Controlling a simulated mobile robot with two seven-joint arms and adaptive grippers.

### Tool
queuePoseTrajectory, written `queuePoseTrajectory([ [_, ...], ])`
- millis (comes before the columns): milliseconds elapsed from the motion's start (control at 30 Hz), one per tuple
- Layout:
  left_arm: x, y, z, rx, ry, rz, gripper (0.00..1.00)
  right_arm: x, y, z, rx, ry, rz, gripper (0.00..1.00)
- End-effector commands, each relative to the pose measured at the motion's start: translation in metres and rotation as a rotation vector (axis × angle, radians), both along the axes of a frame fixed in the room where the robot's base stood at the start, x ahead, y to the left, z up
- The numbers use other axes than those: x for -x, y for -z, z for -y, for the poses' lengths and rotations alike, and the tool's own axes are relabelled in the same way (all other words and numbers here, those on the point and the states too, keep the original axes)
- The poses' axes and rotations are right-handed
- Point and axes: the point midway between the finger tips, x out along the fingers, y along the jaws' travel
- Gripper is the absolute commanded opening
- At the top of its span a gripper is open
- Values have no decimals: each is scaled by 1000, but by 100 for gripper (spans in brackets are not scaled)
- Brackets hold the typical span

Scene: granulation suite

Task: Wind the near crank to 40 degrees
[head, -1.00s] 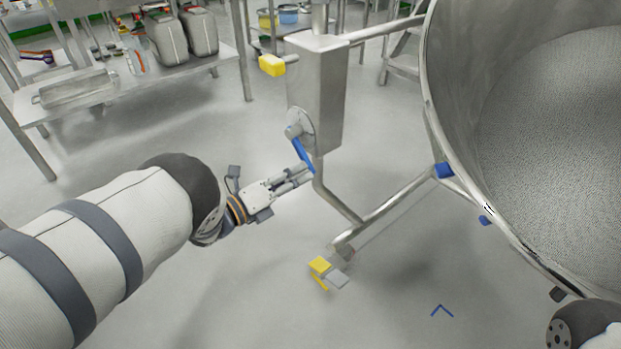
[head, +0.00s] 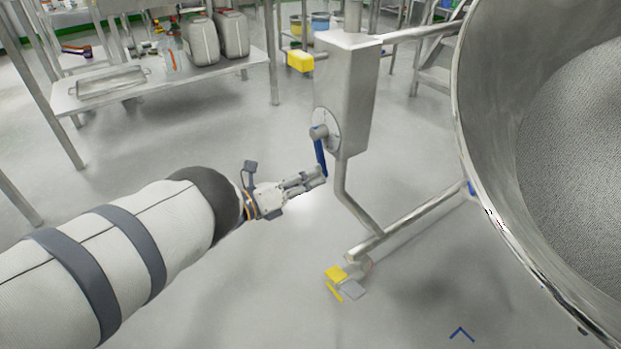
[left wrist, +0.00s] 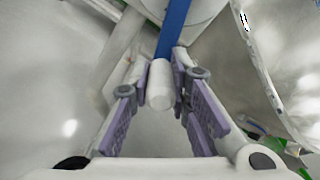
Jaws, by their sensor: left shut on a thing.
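The near crank has a blue arm (head: 320,155) on a round grey hub (head: 319,132) at the side of a steel box (head: 348,95). In the head view the blue arm hangs almost straight down. My left gripper (head: 320,177) is at its lower end. In the left wrist view, a pale cylindrical handle (left wrist: 160,88) sits between the gripper's two purple-padded fingers, with the blue arm (left wrist: 174,30) rising behind it. The gripper is shut on this handle. The dial's markings are too small to read. My right gripper is out of view.
A large steel bowl (head: 480,175) fills the right side. A leg tube (head: 418,218) with a yellow-pedalled caster (head: 336,273) runs along the floor. A yellow block (head: 300,61) sticks out left of the box. A steel table (head: 165,88) stands at the back left; the floor between is clear.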

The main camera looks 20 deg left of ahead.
Motion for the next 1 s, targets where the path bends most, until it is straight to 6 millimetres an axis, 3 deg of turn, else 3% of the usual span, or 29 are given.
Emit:
queuePoseTrajectory([
  [267, 0, 2, -2, -1, -5, -6, 0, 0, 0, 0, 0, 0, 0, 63],
  [300, 0, 2, -2, -1, -5, -5, 20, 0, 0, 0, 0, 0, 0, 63],
  [400, 0, 1, -2, -1, -5, -4, 38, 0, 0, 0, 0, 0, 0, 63],
  [733, 4, 1, -4, 0, -3, -3, 38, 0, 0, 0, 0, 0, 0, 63],
  [1000, 58, 1, -44, -2, -7, -6, 38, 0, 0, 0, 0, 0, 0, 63],
])
